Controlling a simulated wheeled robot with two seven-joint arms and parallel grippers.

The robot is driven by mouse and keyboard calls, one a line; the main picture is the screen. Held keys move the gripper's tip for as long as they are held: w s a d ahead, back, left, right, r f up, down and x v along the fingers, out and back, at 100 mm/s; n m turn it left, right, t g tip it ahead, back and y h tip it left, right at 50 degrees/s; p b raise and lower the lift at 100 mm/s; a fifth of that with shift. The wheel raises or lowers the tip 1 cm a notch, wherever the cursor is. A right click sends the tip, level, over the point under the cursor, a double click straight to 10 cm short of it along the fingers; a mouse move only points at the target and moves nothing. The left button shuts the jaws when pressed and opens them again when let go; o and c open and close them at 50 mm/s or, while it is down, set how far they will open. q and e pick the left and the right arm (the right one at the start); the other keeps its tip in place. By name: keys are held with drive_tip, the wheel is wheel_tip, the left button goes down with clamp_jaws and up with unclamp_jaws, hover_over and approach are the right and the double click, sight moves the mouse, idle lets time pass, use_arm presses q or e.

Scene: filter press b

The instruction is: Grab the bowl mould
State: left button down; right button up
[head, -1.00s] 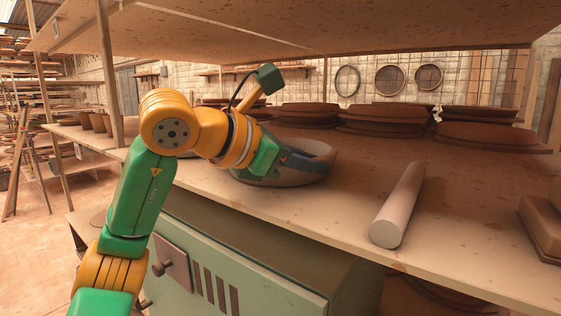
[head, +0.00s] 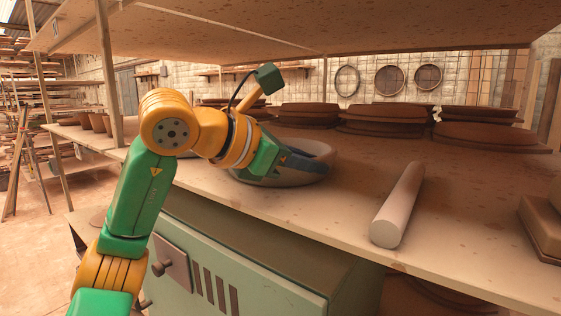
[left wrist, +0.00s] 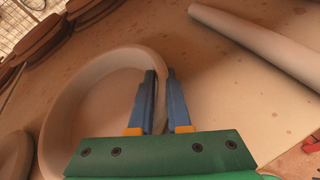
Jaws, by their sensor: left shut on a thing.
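The bowl mould (head: 310,174) is a round, greyish, shallow bowl standing on the wooden shelf board. In the left wrist view the bowl mould (left wrist: 62,115) is pale and open at the top. My left gripper (head: 285,165) comes in from the left over its near side. In the left wrist view my left gripper (left wrist: 161,90) has one blue finger inside the bowl and one outside, shut on the rim wall. The bowl rests on the board. My right gripper is in neither view.
A pale cylinder (head: 399,205) lies on the board right of the bowl. Stacked brown moulds (head: 385,120) stand behind it. A brown block (head: 542,222) is at the right edge. An upper shelf (head: 300,28) hangs overhead. Bare board lies between bowl and cylinder.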

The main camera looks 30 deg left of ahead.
use_arm(q)
drive_tip(key=shift+w+r, duration=0.1)
drive_tip(key=shift+r, duration=0.5)
drive_tip(key=s+a+r+p, duration=0.2)
drive_tip(key=s+a+r, duration=0.5)
drive_tip(key=a+r, duration=0.4)
drive_tip(key=shift+s+a+r, duration=0.25)
drive_tip(key=shift+a+r, duration=0.15)
drive_tip(key=shift+a, duration=0.05)
